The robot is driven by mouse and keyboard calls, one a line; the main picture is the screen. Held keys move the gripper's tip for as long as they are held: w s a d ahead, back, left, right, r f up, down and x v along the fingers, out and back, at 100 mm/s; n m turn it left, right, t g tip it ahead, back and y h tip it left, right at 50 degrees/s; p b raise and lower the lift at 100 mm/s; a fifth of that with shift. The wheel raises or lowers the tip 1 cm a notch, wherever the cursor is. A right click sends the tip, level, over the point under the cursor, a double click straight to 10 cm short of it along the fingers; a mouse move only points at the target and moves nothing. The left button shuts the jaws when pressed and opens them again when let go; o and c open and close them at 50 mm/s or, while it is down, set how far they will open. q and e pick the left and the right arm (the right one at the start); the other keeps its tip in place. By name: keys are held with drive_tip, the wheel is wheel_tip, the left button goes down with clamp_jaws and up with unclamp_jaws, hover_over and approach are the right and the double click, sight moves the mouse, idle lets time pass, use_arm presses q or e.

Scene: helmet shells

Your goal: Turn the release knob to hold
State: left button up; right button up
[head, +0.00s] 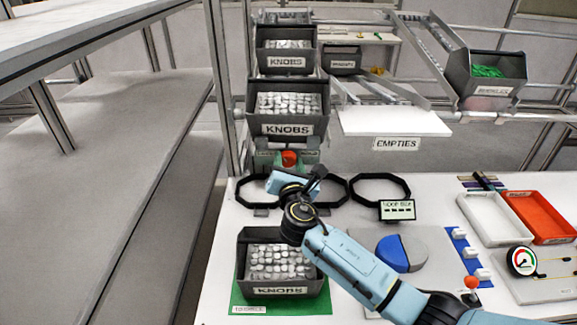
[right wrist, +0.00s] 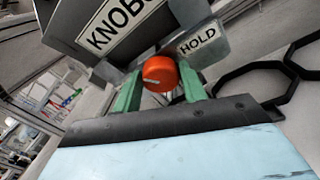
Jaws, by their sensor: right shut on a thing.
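The red-orange release knob (head: 289,157) sits below the lower rack bin in the head view. In the right wrist view the knob (right wrist: 160,73) is between the two green fingers of my right gripper (right wrist: 158,88), which is shut on it. A HOLD label (right wrist: 197,40) is on a grey plate just right of the knob. A pale mark shows on the knob's face, but I cannot tell its exact setting. My right arm reaches in from the lower right in the head view. My left gripper is not in view.
A KNOBS bin (head: 284,290) stands on a green mat in front of the rack. Two more KNOBS bins (head: 288,130) are on the rack above the knob. Black octagonal rings (head: 380,178) lie nearby. White and red trays (head: 540,215) stand at the right.

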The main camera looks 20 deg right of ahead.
drive_tip(key=m+b, duration=0.2)
drive_tip(key=m+y+b, duration=0.1)
drive_tip(key=shift+d+f+m+t, duration=0.15)
drive_tip(key=shift+f+m+t, duration=0.15)
drive_tip(key=shift+m+t, duration=0.1)
drive_tip(key=m+b, duration=0.2)
drive_tip(key=b, duration=0.1)
drive_tip(key=m+t+b, duration=0.1)
drive_tip(key=m+b, duration=0.1)
drive_tip(key=shift+d+f+m+y+b, duration=0.1)
drive_tip(key=shift+f+m+y+b, duration=0.1)
drive_tip(key=shift+m+y+b, duration=0.15)
drive_tip(key=m+b, duration=0.3)
drive_tip(key=shift+t, duration=0.4)
drive_tip(key=shift+m+b, duration=0.75)
drive_tip(key=shift+b, duration=0.05)
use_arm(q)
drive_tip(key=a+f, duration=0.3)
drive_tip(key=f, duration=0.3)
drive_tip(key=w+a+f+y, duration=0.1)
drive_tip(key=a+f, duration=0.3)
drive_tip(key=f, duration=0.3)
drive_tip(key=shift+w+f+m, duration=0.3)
use_arm(e)
drive_tip(key=shift+m, duration=0.4)
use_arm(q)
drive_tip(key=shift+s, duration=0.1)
